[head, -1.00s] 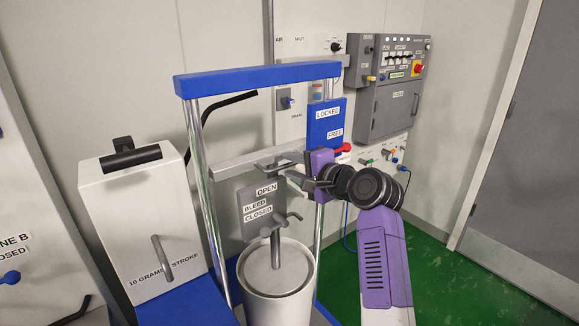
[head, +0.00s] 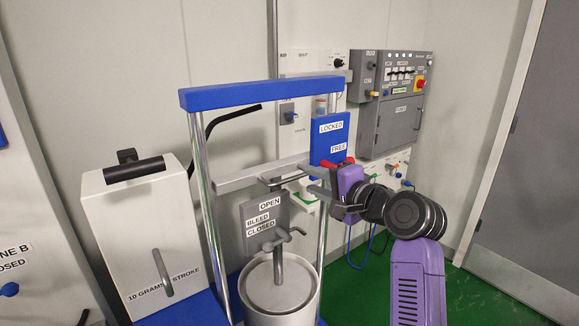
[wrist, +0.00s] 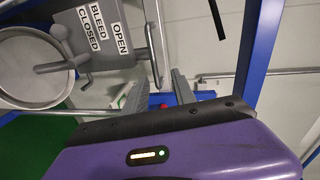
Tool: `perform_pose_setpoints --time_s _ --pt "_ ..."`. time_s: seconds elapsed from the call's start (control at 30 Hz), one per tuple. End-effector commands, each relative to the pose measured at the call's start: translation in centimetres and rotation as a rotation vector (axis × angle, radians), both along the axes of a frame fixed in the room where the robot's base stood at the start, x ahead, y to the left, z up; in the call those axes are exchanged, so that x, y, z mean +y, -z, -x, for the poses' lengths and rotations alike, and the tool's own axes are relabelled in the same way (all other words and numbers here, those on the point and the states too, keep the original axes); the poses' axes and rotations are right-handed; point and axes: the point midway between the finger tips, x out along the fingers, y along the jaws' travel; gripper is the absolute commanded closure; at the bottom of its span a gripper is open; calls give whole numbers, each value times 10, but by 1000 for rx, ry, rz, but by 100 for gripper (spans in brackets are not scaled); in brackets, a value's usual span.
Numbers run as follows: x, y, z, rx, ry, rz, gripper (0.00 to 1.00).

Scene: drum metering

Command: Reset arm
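My purple arm reaches in from the lower right in the head view. My gripper (head: 308,184) points left beside the pump frame, near the plate (head: 264,225) labelled OPEN, BLEED and CLOSED. In the wrist view my gripper (wrist: 158,90) has its two grey fingers apart, with nothing visibly held between them. The bleed handle (wrist: 62,52) lies to the left of the fingers, apart from them. The blue plate (head: 328,140) labelled LOCKED and FREE stands behind my gripper. Red handle parts (head: 328,166) show below it, partly hidden by my wrist.
The frame has a blue top bar (head: 265,92) and chrome posts (head: 208,220) around a white drum (head: 283,300). A white box (head: 145,235) stands left. A grey control cabinet (head: 400,125) hangs behind. Green floor (head: 478,300) is open at the right.

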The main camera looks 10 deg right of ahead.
Motion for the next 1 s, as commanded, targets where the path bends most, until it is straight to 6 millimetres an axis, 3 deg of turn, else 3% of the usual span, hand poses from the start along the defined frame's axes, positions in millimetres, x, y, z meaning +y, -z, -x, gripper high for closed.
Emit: perform_pose_setpoints --time_s 0.13,0.27,0.57,0.8,1.0 --pt "-21 -38 -5 -189 89 106 68" --pt "-42 -35 6 -320 185 244 68" --pt "-76 21 62 -468 336 547 68" --pt "-94 80 140 -542 408 823 68" --pt "-100 118 213 -576 423 1018 68"
